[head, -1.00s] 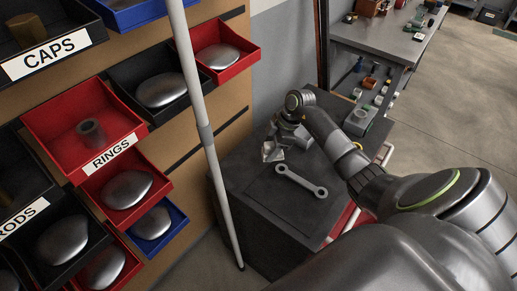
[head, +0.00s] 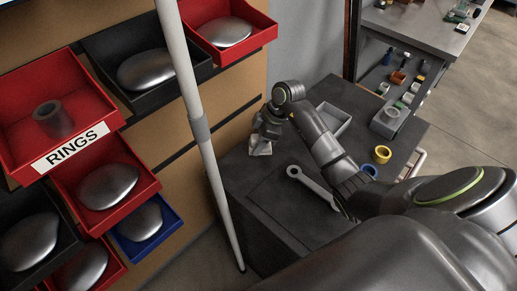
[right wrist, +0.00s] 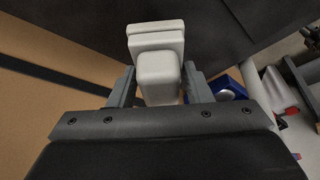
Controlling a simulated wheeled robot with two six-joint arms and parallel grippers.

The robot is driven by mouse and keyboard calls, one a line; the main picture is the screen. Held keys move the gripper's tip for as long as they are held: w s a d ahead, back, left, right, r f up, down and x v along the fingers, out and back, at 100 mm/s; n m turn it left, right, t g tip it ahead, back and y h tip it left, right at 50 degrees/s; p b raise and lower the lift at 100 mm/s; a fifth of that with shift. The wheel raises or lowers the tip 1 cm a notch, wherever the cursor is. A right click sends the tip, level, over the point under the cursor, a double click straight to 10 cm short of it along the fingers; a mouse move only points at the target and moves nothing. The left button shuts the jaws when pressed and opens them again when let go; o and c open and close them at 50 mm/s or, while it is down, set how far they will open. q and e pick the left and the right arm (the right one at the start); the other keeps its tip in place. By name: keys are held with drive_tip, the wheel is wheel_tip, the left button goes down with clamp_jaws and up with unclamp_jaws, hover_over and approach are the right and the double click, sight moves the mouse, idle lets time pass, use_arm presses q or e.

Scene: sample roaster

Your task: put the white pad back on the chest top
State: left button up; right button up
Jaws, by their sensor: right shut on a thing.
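My right gripper (head: 262,138) is shut on the white pad (head: 260,149), a small pale block. In the right wrist view the pad (right wrist: 158,68) sits between the two grey fingers and sticks out past them. In the head view the pad is over or at the far left edge of the dark grey chest top (head: 270,205). I cannot tell whether it touches the surface. My left gripper is not in view.
A grey wrench (head: 314,184) lies on the chest top, right of the pad. A grey tray (head: 335,117), a yellow ring (head: 382,154) and a blue ring (head: 370,171) are farther right. A pale pole (head: 207,150) stands left, before wall bins (head: 100,200).

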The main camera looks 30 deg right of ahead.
wheel_tip(320, 180, down, 4)
drive_tip(key=shift+r, duration=0.1)
drive_tip(key=shift+f, duration=0.25)
drive_tip(key=o, duration=1)
drive_tip(key=shift+c, duration=0.2)
drive_tip(key=shift+r, duration=0.15)
drive_tip(key=v, duration=1.2)
drive_tip(key=shift+r, duration=0.1)
